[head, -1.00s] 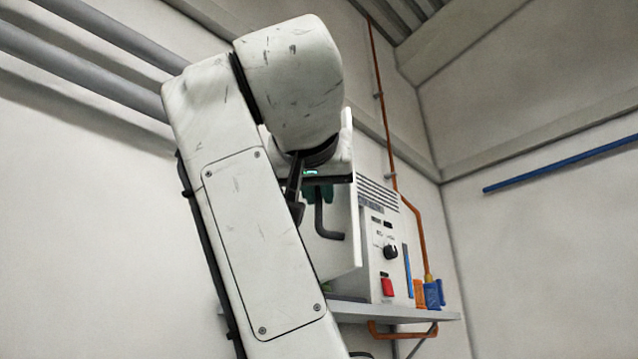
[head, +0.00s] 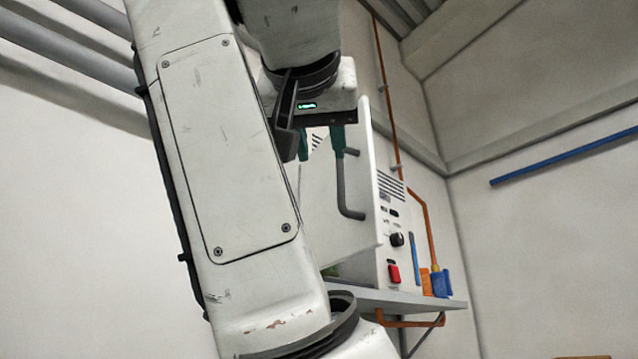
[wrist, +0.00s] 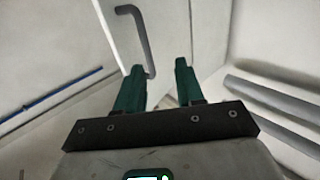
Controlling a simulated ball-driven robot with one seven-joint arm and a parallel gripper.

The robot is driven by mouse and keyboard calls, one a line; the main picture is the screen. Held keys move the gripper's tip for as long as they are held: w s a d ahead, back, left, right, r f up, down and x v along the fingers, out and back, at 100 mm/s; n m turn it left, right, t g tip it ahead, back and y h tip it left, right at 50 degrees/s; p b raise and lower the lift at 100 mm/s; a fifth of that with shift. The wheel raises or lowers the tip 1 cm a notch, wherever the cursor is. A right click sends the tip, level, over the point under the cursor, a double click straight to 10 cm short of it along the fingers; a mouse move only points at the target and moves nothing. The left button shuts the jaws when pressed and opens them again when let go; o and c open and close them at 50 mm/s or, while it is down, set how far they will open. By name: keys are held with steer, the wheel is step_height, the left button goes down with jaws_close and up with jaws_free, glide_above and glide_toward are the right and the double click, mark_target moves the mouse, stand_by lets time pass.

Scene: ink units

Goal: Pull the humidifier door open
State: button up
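The humidifier (head: 393,222) is a white box with vents, a black knob and a red switch, on a wall shelf. Its white door (head: 322,213) stands swung out from the box, partly open. A dark grey bar handle (head: 343,186) is on the door's face; it also shows in the wrist view (wrist: 136,32). My gripper (head: 322,155) is at the handle's upper end in the head view, its green fingers spread with a gap. In the wrist view my gripper (wrist: 160,66) has the handle's end near the left fingertip. I cannot tell whether they touch.
The grey shelf (head: 425,303) carries blue and orange items (head: 440,283) right of the humidifier. An orange pipe (head: 428,215) runs up the wall behind. A blue rail (head: 560,158) is on the right wall. My arm covers much of the left and centre.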

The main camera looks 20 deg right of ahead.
steer(key=b+v, duration=0.1)
steer(key=v, duration=0.2)
steer(key=shift+s+a, duration=0.1)
steer(key=shift+s, duration=0.1)
stand_by(0.4)
